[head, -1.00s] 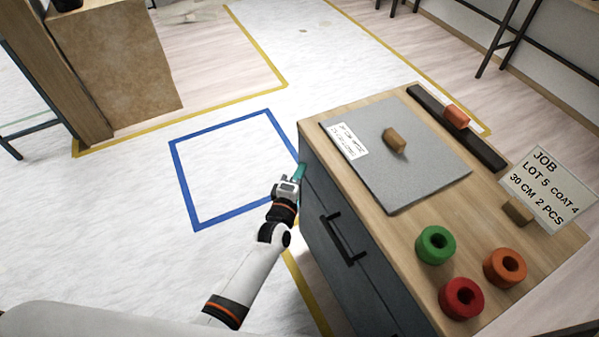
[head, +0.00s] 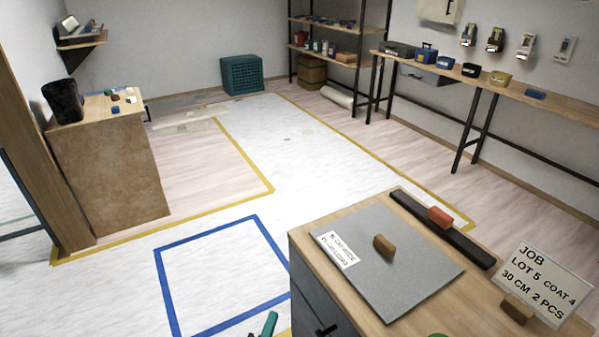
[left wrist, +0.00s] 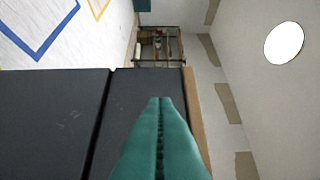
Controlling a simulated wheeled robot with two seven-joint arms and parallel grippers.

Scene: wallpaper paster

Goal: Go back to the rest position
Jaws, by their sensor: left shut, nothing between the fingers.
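The teal fingertips of my left gripper (head: 268,325) show at the bottom edge of the head view, beside the left side of the wooden-topped cabinet (head: 306,240). In the left wrist view my left gripper (left wrist: 160,100) has its two teal fingers pressed together with nothing between them. The dark cabinet front (left wrist: 50,115) fills the space behind and left of the fingers. I cannot tell how close the fingers are to it.
A blue taped square (head: 166,290) marks clear floor to the left. A wooden counter (head: 110,175) stands at far left.

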